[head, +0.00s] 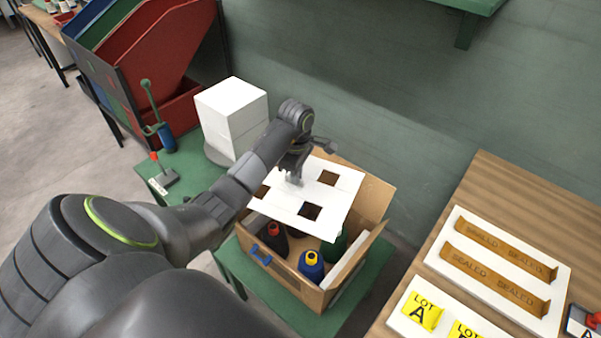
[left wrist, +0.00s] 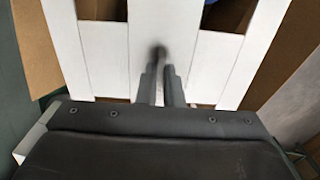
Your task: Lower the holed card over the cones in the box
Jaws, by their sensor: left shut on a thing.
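The white holed card (head: 329,205) has square cut-outs and is held roughly flat over the open cardboard box (head: 373,202). My left gripper (head: 296,177) is shut on the card near its middle. In the left wrist view the fingers (left wrist: 163,78) close on the middle strip of the card (left wrist: 110,45). In the box, below the card, stand a dark cone with a red top (head: 273,238), a blue cone with a yellow top (head: 311,265) and a green cone (head: 334,248). The card hides the rest of the box's inside. My right gripper is not in view.
The box stands on a green table (head: 290,306). White blocks (head: 232,115) are stacked behind it at left. A wooden table (head: 500,200) at right carries a white board with brown "SEALED" strips (head: 495,270) and yellow lot labels (head: 423,311). A wall rises behind.

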